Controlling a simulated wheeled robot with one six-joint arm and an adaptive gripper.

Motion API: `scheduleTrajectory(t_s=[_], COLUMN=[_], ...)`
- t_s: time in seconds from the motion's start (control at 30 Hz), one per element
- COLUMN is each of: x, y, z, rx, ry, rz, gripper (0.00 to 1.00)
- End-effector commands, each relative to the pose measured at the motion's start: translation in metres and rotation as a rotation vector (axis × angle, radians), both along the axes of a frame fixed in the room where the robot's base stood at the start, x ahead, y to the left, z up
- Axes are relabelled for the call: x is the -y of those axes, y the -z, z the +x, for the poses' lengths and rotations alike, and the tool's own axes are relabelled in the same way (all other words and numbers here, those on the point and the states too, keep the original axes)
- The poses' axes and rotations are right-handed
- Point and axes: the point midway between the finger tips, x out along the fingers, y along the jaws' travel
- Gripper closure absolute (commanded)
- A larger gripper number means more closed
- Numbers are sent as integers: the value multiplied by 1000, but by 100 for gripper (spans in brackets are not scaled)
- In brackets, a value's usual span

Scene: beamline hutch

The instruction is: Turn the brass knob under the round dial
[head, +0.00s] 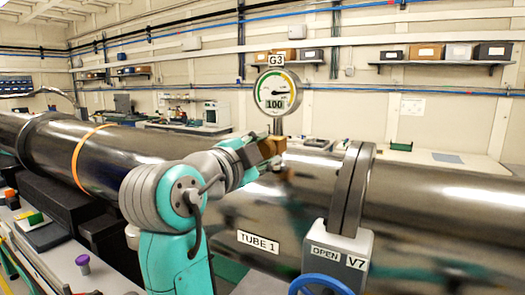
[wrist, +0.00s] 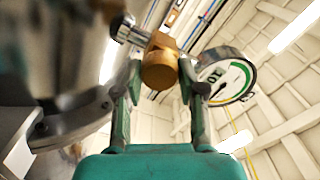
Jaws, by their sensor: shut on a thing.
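The round dial (head: 276,92), labelled G3 above and reading 100, stands upright on a stem over the steel tube. The brass knob (head: 268,147) is just under it, partly hidden by my gripper in the head view. In the wrist view the brass knob (wrist: 160,68) sits between my two fingers, with a shiny metal stem beyond it. The dial (wrist: 226,76) shows at the right there, seen tilted and from below. My gripper (wrist: 161,80) is shut on the knob, a finger on each side.
The big steel tube (head: 410,210), labelled TUBE 1, runs across the view close to my arm. A flange (head: 350,190) and the blue handwheel (head: 320,284) of valve V7, marked OPEN, stand to the right. A shelf of boxes (head: 440,62) is on the back wall.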

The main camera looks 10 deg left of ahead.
Motion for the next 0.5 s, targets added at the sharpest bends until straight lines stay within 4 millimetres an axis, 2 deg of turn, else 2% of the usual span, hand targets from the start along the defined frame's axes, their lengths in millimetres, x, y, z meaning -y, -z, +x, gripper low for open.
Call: scheduleTrajectory(t_s=[0.5], x=[0], y=[2], z=[0], rx=[138], ry=[0], rz=[388], gripper=[95])
